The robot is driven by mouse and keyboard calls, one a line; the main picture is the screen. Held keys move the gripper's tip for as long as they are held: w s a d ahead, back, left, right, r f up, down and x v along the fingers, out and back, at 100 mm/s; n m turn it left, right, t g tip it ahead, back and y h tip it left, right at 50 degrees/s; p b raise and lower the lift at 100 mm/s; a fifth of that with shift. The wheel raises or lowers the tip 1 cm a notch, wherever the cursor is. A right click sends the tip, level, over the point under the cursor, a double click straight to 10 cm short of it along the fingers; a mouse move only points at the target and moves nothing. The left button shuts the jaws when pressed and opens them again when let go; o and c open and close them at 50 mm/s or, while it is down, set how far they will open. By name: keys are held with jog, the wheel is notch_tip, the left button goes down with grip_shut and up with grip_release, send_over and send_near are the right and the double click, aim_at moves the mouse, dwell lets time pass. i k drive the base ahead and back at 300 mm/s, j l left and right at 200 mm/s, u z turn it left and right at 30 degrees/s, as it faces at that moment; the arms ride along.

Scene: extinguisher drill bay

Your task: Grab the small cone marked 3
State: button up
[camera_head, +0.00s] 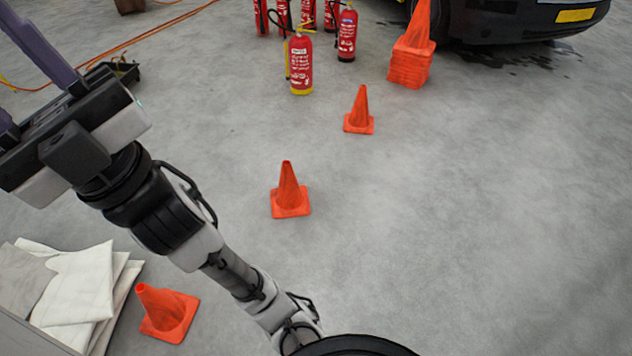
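Three small orange cones stand on the grey floor: a far one (359,111), a middle one (289,191) and a near one (167,312) at the lower left. All three are upright. I can read no number on any of them, so I cannot tell which is marked 3. My gripper (12,75) is at the upper left, above the floor and away from the cones. Its two purple fingers are spread apart, with their tips cut off by the picture's left edge. I see nothing between the visible parts of the fingers.
Red fire extinguishers (301,66) stand at the top middle. A stack of orange cones (409,66) is beside a dark vehicle (520,22) at the top right. Folded pale cloths (80,285) lie left of the near cone. An orange hose (130,40) crosses the upper left. The right floor is clear.

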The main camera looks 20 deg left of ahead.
aim_at(290, 199)
jog(key=i+z, duration=0.1)
jog(key=i, duration=1.15)
jog(key=i+u, duration=0.2)
jog(key=i, duration=0.4)
jog(key=i+l+u, duration=0.25)
jog(key=i, duration=0.3)
jog(key=i+u, duration=0.55)
jog(key=i, duration=0.15)
